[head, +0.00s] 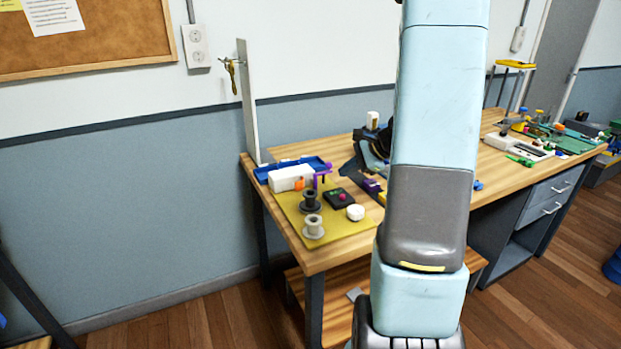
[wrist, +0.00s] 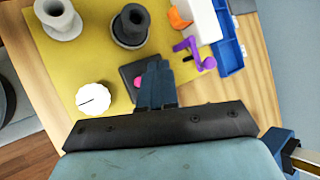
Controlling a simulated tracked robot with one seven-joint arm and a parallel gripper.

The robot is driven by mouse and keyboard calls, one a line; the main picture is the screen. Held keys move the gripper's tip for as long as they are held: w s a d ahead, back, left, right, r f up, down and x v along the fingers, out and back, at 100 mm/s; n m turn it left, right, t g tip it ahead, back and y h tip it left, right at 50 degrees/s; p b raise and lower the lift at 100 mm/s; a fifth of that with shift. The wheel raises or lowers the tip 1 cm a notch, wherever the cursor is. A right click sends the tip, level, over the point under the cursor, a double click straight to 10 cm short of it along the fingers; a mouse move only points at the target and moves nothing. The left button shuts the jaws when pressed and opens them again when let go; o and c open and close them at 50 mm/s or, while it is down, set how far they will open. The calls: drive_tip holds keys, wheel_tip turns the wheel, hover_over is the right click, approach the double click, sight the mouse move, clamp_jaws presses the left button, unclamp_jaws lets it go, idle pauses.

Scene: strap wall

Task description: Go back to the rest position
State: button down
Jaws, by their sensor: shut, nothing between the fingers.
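My gripper (wrist: 154,80) shows in the wrist view, its fingers together with nothing between them. It is over the yellow mat (wrist: 85,18) on the wooden workbench (head: 335,251). The fingers overlap a small black block with a pink knob (wrist: 137,83) in that view; I cannot tell the height between them. In the head view my light blue and grey arm fills the middle right, and the gripper itself is hidden there.
On the mat stand a dark spool (head: 311,200), a grey spool (head: 313,227) and a white round knob (head: 355,212). A white block (head: 291,178), a purple piece (wrist: 193,50) and a blue tray (head: 316,162) lie behind. An upright post (head: 248,100) stands at the bench's left corner.

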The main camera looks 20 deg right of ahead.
drive_tip(key=s+a+r+n+g+h, duration=0.1)
drive_tip(key=s+a+r+n, duration=0.35)
drive_tip(key=a, duration=0.25)
drive_tip(key=s+a+r+n+g, duration=0.2)
drive_tip(key=s+a+r+n, duration=0.2)
drive_tip(key=a+r, duration=0.25)
drive_tip(key=s+a+r+n+t+h, duration=0.1)
drive_tip(key=s+a+r+n+h, duration=0.1)
drive_tip(key=s+n, duration=0.3)
drive_tip(key=s+a+r+n+t+h, duration=0.1)
drive_tip(key=s+a+r+n+h, duration=0.2)
drive_tip(key=s, duration=0.8)
wheel_tip(320, 180, up, 2)
drive_tip(key=shift+a+r+n, duration=0.1)
drive_tip(key=shift+a+n, duration=0.05)
drive_tip(key=shift+n, duration=0.7)
drive_tip(key=shift+s, duration=0.1)
